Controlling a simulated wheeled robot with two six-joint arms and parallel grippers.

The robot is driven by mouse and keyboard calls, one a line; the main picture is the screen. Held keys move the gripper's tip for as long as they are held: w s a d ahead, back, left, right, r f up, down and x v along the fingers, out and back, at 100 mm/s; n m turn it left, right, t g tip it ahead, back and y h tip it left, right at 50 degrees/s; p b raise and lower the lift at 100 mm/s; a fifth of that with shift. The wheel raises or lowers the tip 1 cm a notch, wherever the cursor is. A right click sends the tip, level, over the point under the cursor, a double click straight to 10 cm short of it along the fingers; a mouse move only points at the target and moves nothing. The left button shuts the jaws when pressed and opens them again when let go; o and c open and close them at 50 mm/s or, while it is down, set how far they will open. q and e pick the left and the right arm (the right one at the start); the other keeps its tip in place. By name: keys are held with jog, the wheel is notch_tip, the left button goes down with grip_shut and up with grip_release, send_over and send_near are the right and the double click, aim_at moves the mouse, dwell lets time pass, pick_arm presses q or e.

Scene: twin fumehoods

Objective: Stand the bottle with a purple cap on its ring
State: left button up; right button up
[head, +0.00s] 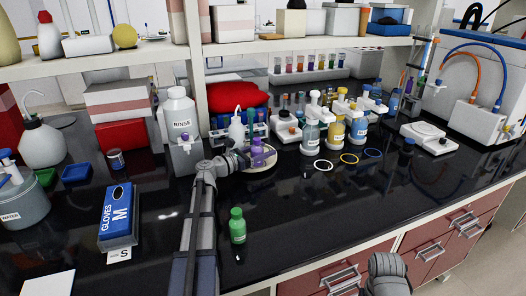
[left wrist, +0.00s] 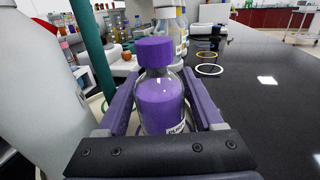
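The bottle with a purple cap (head: 258,158) stands upright on a round pale dish (head: 267,169), left of the rings. In the left wrist view the bottle (left wrist: 160,100) has purple contents and a white label. My left gripper (head: 247,156) has its purple fingers on both sides of the bottle body. The fingers lie close to the glass, but I cannot tell whether they press on it. A white ring (head: 323,165), a yellow ring (head: 349,158) and a blue ring (head: 373,153) lie on the black bench. I see no purple ring.
Clear, yellow (head: 336,132) and blue (head: 358,127) bottles stand behind the rings. A green bottle (head: 237,226) stands at the front. A white rinse jug (head: 181,128) is close left of my left gripper. The bench front right is clear.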

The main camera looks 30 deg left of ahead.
pick_arm(q)
jog(key=shift+r, duration=0.25)
jog(key=v, duration=1.2)
jog(key=shift+f, duration=0.1)
